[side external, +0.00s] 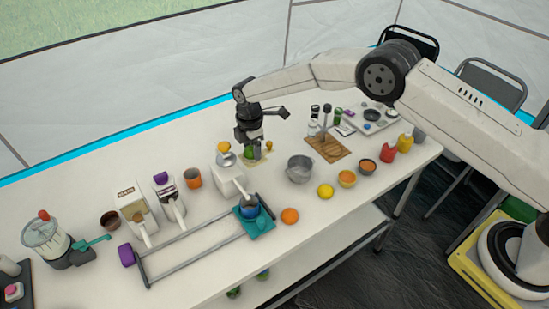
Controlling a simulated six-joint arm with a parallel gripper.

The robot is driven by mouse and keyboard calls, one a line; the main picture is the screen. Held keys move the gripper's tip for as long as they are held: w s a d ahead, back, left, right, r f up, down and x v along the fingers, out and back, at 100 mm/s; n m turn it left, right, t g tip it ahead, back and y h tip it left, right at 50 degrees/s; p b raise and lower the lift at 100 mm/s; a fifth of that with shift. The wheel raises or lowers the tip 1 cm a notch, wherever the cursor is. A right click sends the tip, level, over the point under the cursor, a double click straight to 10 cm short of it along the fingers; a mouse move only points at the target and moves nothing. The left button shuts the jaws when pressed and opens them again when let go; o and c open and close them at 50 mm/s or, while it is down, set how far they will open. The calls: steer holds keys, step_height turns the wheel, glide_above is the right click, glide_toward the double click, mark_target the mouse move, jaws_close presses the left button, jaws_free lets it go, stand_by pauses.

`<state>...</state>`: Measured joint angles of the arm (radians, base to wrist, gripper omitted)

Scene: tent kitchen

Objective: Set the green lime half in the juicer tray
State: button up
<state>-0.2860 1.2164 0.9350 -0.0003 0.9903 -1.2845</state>
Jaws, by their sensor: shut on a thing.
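My gripper (256,151) points down over a small beige board (262,159) behind the row of appliances. It is shut on the green lime half (249,153), which shows only partly between and beside the fingers. I cannot tell whether the lime touches the board. I cannot tell for certain which appliance is the juicer. A teal tray (262,229) with a blue cup (249,207) stands near the front edge, at the end of a long grey frame.
A metal pot (299,168), a lemon (325,191) and an orange (289,215) stand to the right and front. The grey frame (190,240) lies across the front left. Several appliances crowd the left.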

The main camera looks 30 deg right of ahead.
mark_target(252, 149)
steer(key=shift+f, duration=0.5)
stand_by(0.6)
steer(key=o, duration=0.6)
steer(key=shift+o, duration=0.2)
step_height(252, 149, up, 11)
stand_by(1.3)
stand_by(0.5)
steer(key=s+d+r+m+t, duration=0.1)
steer(key=s+d+r+m, duration=0.3)
steer(key=s+d+m, duration=1)
steer(key=s+m, duration=0.1)
steer(key=s, duration=0.6)
steer(key=s+d+m+t, duration=0.1)
steer(key=s+d+m, duration=0.2)
steer(key=s, duration=0.6)
steer(key=shift+s+f+t, duration=0.2)
steer(key=shift+f+t, duration=0.1)
steer(key=shift+f, duration=0.15)
